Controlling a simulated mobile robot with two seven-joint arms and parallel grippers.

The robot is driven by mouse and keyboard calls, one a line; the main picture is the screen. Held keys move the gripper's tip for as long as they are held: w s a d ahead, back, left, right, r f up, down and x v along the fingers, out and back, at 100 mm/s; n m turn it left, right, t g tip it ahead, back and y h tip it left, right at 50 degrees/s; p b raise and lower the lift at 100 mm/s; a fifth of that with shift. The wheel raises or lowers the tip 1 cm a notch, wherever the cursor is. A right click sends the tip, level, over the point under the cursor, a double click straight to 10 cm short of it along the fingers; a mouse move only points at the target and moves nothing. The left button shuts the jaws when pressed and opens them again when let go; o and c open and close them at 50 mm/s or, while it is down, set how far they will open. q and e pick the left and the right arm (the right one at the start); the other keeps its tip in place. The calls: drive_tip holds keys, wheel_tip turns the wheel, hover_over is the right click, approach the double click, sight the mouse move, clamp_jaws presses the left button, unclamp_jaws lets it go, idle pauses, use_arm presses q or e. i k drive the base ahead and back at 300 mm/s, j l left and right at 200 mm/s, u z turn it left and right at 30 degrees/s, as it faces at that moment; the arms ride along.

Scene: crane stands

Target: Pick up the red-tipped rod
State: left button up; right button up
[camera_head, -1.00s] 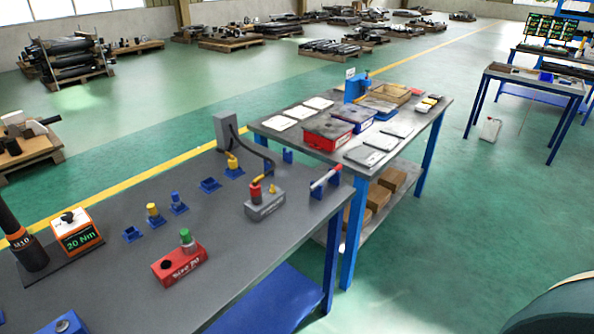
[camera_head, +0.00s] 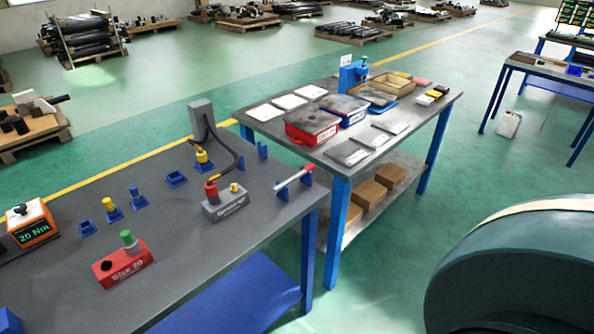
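The red-tipped rod (camera_head: 294,177) is a thin, light-coloured rod with a red end at its upper right. It lies tilted across small blue holders near the right edge of the dark grey workbench (camera_head: 170,250). Nothing is seen touching it except the holders. Neither of my grippers shows in the head view.
A grey block (camera_head: 226,205) with a red plug and cable stands left of the rod. A red block (camera_head: 123,264) sits nearer the front. A second table (camera_head: 345,165) with boxes stands behind. A large dark green rounded shape (camera_head: 520,265) fills the lower right.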

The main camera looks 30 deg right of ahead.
sight(311, 166)
drive_tip(key=l+u, duration=0.1)
drive_tip(key=l, duration=0.45)
drive_tip(key=k+l+u, duration=0.1)
drive_tip(key=l, duration=0.4)
drive_tip(key=k+l, duration=0.15)
drive_tip(key=l, duration=0.4)
drive_tip(key=k+l+u, duration=0.15)
drive_tip(key=l, duration=0.8)
drive_tip(key=i+l, duration=0.1)
drive_tip(key=l, duration=0.35)
